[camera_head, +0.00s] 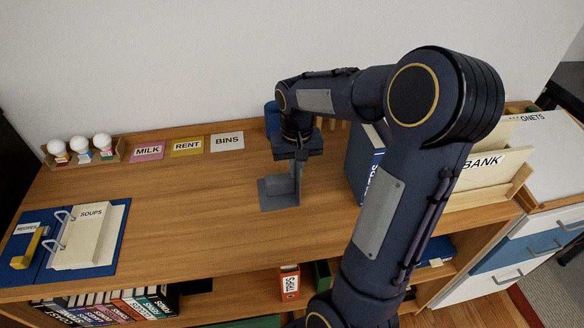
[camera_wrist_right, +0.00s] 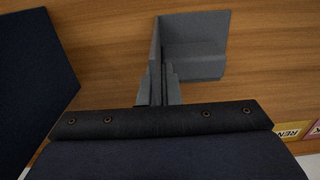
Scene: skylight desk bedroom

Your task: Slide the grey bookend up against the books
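The grey bookend (camera_head: 279,191) stands on the wooden desk, its flat foot pointing left. It also shows in the wrist view (camera_wrist_right: 192,50), with its upright plate running down between the fingers. My right gripper (camera_head: 297,163) is above it; in the wrist view its fingers (camera_wrist_right: 158,88) are close together on the upright plate. A blue book or binder with white lettering (camera_head: 360,165) stands to the right, with a gap of bare desk between it and the bookend. My right arm hides much of the books. My left gripper is not in view.
Cards reading MILK (camera_head: 147,152), RENT (camera_head: 187,147) and BINS (camera_head: 227,142) lie along the back. A blue recipe binder (camera_head: 116,231) lies open at left. A BANK file holder (camera_head: 485,165) stands at right. The desk's middle left is clear.

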